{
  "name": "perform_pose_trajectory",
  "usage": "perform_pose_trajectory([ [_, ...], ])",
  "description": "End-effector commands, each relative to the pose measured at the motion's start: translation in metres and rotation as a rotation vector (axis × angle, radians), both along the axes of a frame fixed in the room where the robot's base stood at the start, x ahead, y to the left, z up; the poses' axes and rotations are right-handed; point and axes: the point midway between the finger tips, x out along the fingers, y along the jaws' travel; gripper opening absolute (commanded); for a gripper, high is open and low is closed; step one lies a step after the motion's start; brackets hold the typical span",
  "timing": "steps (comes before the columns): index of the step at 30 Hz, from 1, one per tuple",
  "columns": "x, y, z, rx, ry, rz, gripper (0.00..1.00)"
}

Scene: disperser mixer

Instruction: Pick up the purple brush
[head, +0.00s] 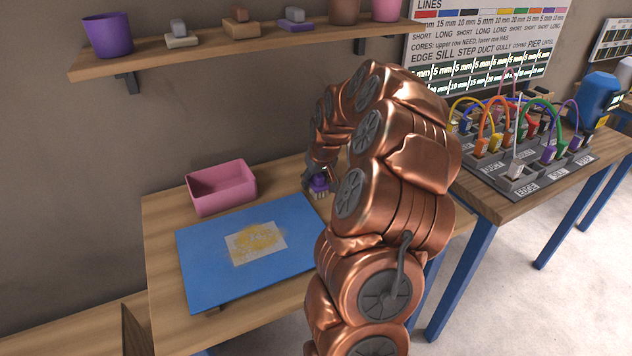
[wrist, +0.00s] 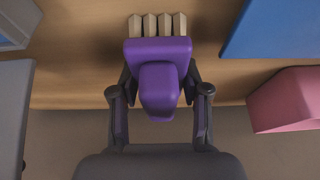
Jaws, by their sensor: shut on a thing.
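The purple brush (wrist: 158,75) is between the fingers of my gripper (wrist: 159,95) in the wrist view. It has a purple body and knob with several pale bristle tufts pointing to the top of the picture. The fingers are shut on it, one on each side of the knob. In the head view the brush (head: 320,184) shows small and partly hidden beside my arm, at my gripper (head: 314,180), to the right of the pink bin. I cannot tell whether the bristles touch the table.
A pink bin (head: 222,188) stands on the wooden table (head: 160,235) behind a blue board (head: 205,272) with a yellow-stained white sheet (head: 256,244). A shelf (head: 200,52) holds pots and other brushes. A panel of coloured cables (head: 520,150) stands on the right table.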

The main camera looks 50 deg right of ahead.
Motion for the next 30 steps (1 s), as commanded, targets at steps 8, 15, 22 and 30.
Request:
perform_pose_trajectory([
  [8,0.001,0.000,0.027,-0.002,-0.003,0.003,0.09],
  [15,0.001,0.000,0.071,-0.004,-0.005,0.000,0.09],
  [22,0.001,0.000,0.095,-0.002,-0.004,0.001,0.09],
  [30,0.000,0.001,0.100,0.001,0.000,0.001,0.09],
])
